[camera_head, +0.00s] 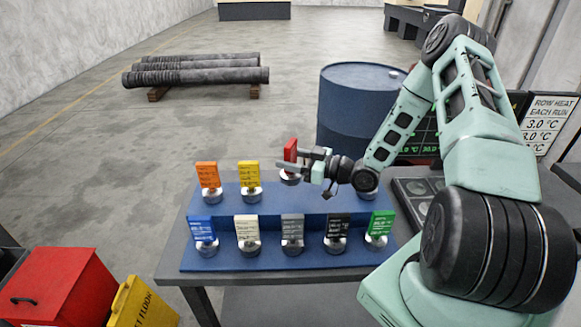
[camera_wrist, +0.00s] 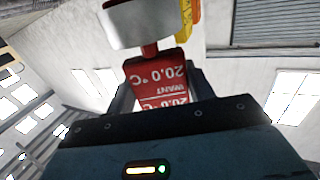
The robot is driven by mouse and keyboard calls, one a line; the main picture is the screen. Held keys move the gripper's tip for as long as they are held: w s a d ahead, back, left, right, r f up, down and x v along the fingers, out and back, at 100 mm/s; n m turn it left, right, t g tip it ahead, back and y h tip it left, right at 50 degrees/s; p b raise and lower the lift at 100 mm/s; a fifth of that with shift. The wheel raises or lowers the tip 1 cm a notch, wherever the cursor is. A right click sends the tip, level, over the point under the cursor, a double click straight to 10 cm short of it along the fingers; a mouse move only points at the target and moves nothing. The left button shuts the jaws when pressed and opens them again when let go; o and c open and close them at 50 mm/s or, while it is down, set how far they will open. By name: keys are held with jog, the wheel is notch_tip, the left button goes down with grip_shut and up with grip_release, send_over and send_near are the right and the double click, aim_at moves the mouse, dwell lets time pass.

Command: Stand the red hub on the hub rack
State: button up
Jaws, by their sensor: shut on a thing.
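The red hub (camera_head: 290,149) is a red plate on a round metal base, upright above the back step of the blue stepped hub rack (camera_head: 270,218). My gripper (camera_head: 291,161) reaches in from the right and is shut on the red plate. In the wrist view the red hub (camera_wrist: 158,85) lies between the fingers, its lettering upside down and its pale base at the top. Its base shows higher in the head view than the neighbouring bases; whether it touches the rack I cannot tell.
Orange (camera_head: 208,175) and yellow (camera_head: 249,175) hubs stand left on the back step. Blue, white, grey, black and green (camera_head: 380,223) hubs stand along the front step. A blue barrel (camera_head: 345,100) stands behind the table. Red (camera_head: 60,285) and yellow (camera_head: 140,305) items are at lower left.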

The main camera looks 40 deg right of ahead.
aim_at(291, 174)
jog(key=shift+f+p, duration=0.4)
jog(key=shift+f, duration=1.2)
jog(key=shift+f+b, duration=0.4)
jog(key=shift+b, duration=0.1)
jog(key=shift+s+f, duration=0.1)
jog(key=shift+f, duration=0.1)
jog(key=o, duration=1.6)
jog(key=shift+f, duration=0.15)
jog(key=shift+s+f, duration=0.1)
